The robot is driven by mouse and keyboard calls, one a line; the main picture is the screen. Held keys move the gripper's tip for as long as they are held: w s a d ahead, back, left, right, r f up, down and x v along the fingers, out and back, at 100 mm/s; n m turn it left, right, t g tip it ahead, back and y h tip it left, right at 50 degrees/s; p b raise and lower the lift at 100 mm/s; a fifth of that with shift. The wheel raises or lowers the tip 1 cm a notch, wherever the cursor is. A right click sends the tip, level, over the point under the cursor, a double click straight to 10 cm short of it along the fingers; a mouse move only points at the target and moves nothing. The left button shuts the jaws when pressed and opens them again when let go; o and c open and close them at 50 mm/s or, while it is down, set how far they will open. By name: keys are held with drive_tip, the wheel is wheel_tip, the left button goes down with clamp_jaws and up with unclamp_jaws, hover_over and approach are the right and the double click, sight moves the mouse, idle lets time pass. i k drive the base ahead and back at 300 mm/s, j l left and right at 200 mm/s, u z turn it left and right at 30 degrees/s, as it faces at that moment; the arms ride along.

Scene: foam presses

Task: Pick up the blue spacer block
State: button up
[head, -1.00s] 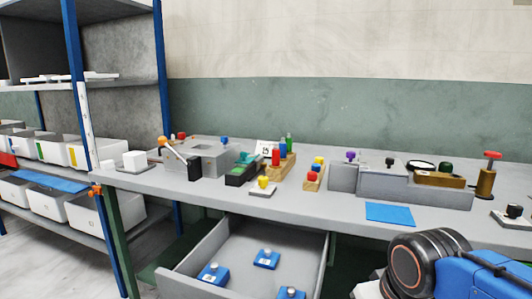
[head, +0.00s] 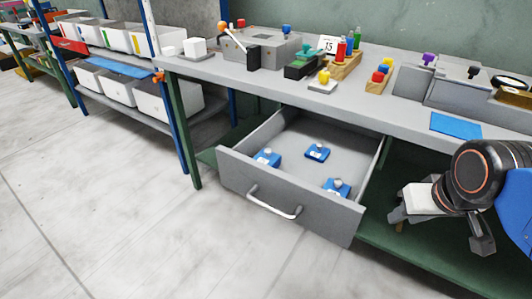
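An open grey drawer (head: 290,205) under the bench holds three similar blue blocks with grey knobs and small white labels. One blue block (head: 268,158) lies at the left near the drawer front, one blue block (head: 316,153) farther back, and one blue block (head: 337,188) at the right near the front. I cannot read their labels, so I cannot tell which is the spacer block. My gripper (head: 440,233) is at the right, apart from the drawer and blocks. Its fingers appear spread, with nothing seen between them.
The grey bench top (head: 385,109) carries several fixtures, coloured pegs and a flat blue sheet (head: 455,126). The drawer handle (head: 275,207) juts out over clear floor (head: 140,215). A shelf with white bins (head: 165,101) stands at the left. A green lower shelf (head: 425,245) lies below the bench.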

sight(318, 153)
drive_tip(key=l+u, duration=0.65)
drive_tip(key=l, duration=0.15)
drive_tip(key=k+l+u, duration=0.1)
drive_tip(key=l+u, duration=0.25)
